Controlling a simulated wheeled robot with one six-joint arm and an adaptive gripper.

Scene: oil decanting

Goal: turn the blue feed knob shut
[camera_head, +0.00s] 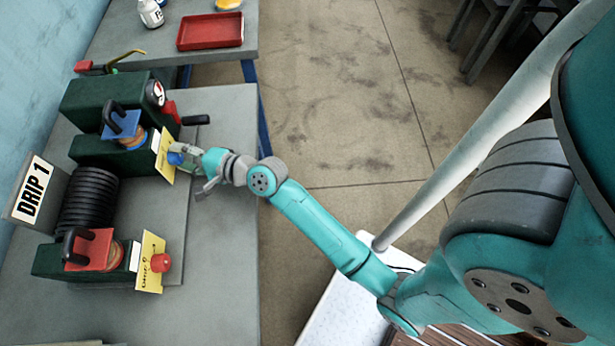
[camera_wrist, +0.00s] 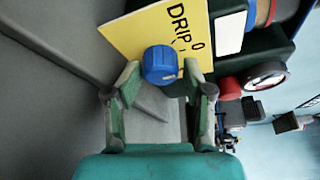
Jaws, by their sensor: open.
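The blue feed knob (camera_head: 175,158) sticks out from a yellow card (camera_head: 165,150) on the front of the far green unit. In the wrist view the blue knob (camera_wrist: 160,64) is just beyond the fingertips, between their lines, in front of the yellow card (camera_wrist: 135,35) printed "DRIP". My gripper (camera_head: 193,168) reaches it from the right. In the wrist view my gripper (camera_wrist: 160,85) has its two fingers spread, with nothing clamped between them. I cannot tell whether either fingertip touches the knob.
A red knob (camera_head: 161,262) with its own yellow card sits on the nearer unit. A black-ended red lever (camera_head: 195,120) juts out beside the gauge (camera_head: 155,92). A "DRIP 1" sign (camera_head: 35,190) and black coil (camera_head: 87,200) stand left. A red tray (camera_head: 210,31) lies on the far table.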

